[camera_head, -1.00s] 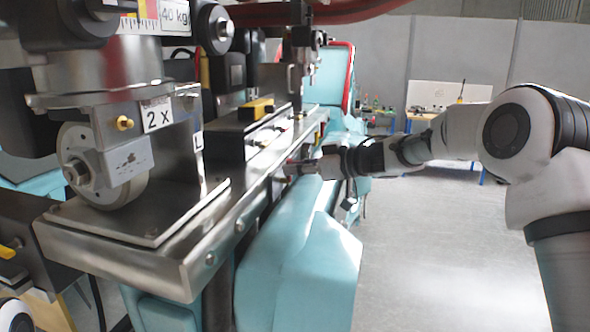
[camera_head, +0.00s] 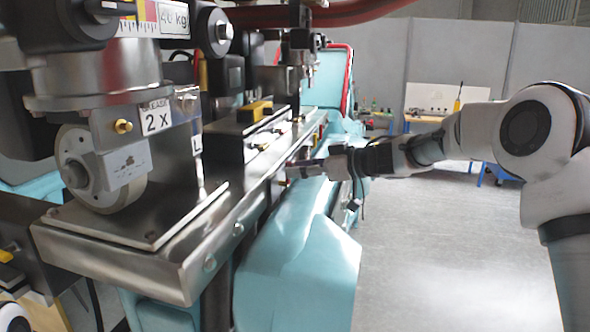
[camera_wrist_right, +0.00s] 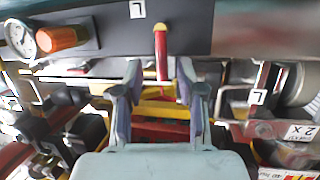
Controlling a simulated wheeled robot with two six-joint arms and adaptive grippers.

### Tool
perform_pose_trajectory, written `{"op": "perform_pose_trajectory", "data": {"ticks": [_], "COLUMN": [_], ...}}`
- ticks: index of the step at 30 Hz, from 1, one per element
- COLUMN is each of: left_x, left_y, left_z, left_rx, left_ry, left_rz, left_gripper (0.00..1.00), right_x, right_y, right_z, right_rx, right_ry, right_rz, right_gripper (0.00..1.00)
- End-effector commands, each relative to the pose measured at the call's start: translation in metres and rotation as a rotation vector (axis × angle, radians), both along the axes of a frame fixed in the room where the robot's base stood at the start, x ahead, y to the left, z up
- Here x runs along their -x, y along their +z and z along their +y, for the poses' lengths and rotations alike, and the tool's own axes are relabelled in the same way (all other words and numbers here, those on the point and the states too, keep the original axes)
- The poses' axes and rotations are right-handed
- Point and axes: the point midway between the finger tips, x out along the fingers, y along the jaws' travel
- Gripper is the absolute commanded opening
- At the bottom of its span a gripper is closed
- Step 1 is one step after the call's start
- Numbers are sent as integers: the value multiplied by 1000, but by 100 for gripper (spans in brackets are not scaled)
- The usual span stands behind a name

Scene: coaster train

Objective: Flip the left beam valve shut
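In the right wrist view a red lever with a yellow tip (camera_wrist_right: 161,58) stands upright in the picture, in front of a grey beam (camera_wrist_right: 190,28) with an "L" label. It looks like the beam valve's handle. My right gripper (camera_wrist_right: 160,72) is open, with one finger on each side of the lever; both fingers look apart from it. In the head view my right gripper (camera_head: 294,171) is at the side of the long metal beam (camera_head: 215,222), and the lever is too small to make out there. My left gripper is not in view.
A pressure gauge (camera_wrist_right: 18,38) and an orange knob (camera_wrist_right: 62,39) sit at upper left in the wrist view. A teal machine body (camera_head: 300,265) lies below the beam. A roller (camera_head: 75,168) stands at left. The floor (camera_head: 430,255) at right is clear.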

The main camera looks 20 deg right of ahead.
Motion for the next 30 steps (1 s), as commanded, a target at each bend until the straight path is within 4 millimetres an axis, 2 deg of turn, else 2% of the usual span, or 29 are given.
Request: {"op": "perform_pose_trajectory", "data": {"ticks": [6,12,16,30], "left_x": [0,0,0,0], "left_y": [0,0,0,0], "left_z": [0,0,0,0], "left_rx": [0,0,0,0], "left_ry": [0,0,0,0], "left_rz": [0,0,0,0], "left_gripper": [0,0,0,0], "right_x": [38,64,70,70], "right_y": [17,27,28,28], "right_z": [-39,-66,-71,-71], "right_rx": [-6,-5,-3,-2], "right_ry": [-4,-2,-2,-1], "right_rz": [-5,-4,-3,-2], "right_gripper": [39,39,39,39]}}
